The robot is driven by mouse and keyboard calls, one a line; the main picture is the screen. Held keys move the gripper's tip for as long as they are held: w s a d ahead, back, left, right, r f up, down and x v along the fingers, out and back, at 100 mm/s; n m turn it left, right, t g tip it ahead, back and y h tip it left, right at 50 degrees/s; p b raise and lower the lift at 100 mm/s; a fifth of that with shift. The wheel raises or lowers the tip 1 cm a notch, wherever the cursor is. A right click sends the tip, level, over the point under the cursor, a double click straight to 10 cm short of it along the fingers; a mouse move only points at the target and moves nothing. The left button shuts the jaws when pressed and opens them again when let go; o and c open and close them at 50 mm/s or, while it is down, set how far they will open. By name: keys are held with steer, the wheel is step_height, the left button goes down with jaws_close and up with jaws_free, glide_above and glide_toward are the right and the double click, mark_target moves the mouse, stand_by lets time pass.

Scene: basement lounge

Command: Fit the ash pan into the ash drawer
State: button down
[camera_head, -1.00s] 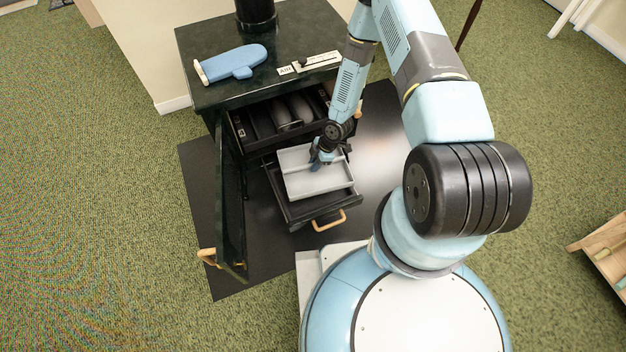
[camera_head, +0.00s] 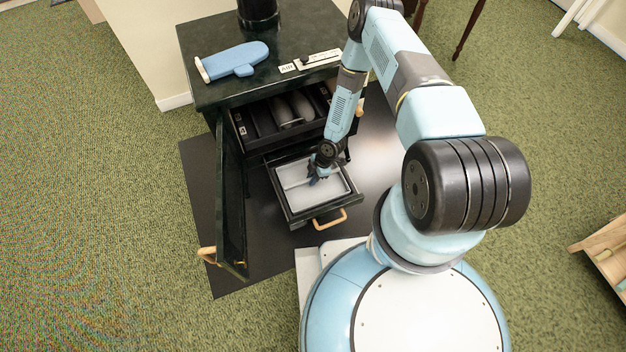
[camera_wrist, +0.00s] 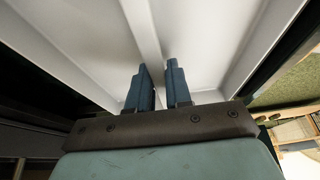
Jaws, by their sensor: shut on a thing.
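The light grey ash pan (camera_head: 325,193) lies inside the pulled-out black ash drawer (camera_head: 294,220) at the bottom of the stove. The drawer's rim shows around the pan, and its wooden handle (camera_head: 329,219) faces front. My gripper (camera_head: 316,176) reaches down into the pan and is shut on its middle rib. In the wrist view, the blue fingers (camera_wrist: 155,85) stand on either side of the pan's raised rib (camera_wrist: 140,30). Whether the pan rests fully on the drawer floor cannot be told.
A blue mitt (camera_head: 235,61) and a label plate (camera_head: 318,60) lie on top. A dark floor plate (camera_head: 205,170) lies beneath; a wooden crate (camera_head: 604,247) stands at right.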

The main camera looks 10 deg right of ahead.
steer(key=shift+f, duration=0.75)
steer(key=c, duration=1)
jaws_free()
steer(key=shift+c, duration=0.2)
steer(key=v, duration=1.2)
steer(key=shift+w, duration=0.1)
steer(key=shift+d+r, duration=0.1)
